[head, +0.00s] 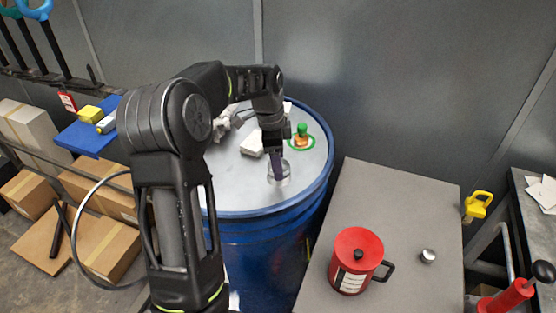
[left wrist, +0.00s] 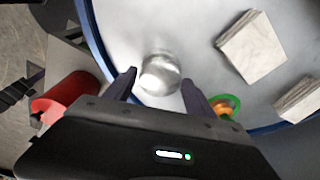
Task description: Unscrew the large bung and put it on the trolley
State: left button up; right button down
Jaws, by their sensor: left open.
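The large bung (head: 284,176) is a round silver metal piece on the pale top of the blue drum (head: 262,230), near its front right rim. It also shows in the left wrist view (left wrist: 160,72), lying between and just ahead of my fingers. My left gripper (head: 277,166) points down over the bung. Its fingers (left wrist: 159,82) are open, one on either side of the bung, and I cannot tell whether they touch it. The trolley (head: 385,195) has a grey top and stands right of the drum. My right gripper is not in view.
A brass fitting with a green cap and ring (head: 301,138) and a white block (head: 252,144) are on the drum. A grey wall stands behind.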

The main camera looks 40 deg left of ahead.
pick_arm(q)
jog(key=m, duration=0.4)
jog(key=shift+m+p, duration=0.3)
jog(key=shift+p, duration=0.05)
jog(key=c, duration=1)
jog(key=shift+o, duration=0.2)
jog(key=shift+n, duration=0.5)
jog(key=shift+r, duration=0.1)
jog(key=shift+r+p, duration=1.3)
jog(key=shift+r, duration=0.7)
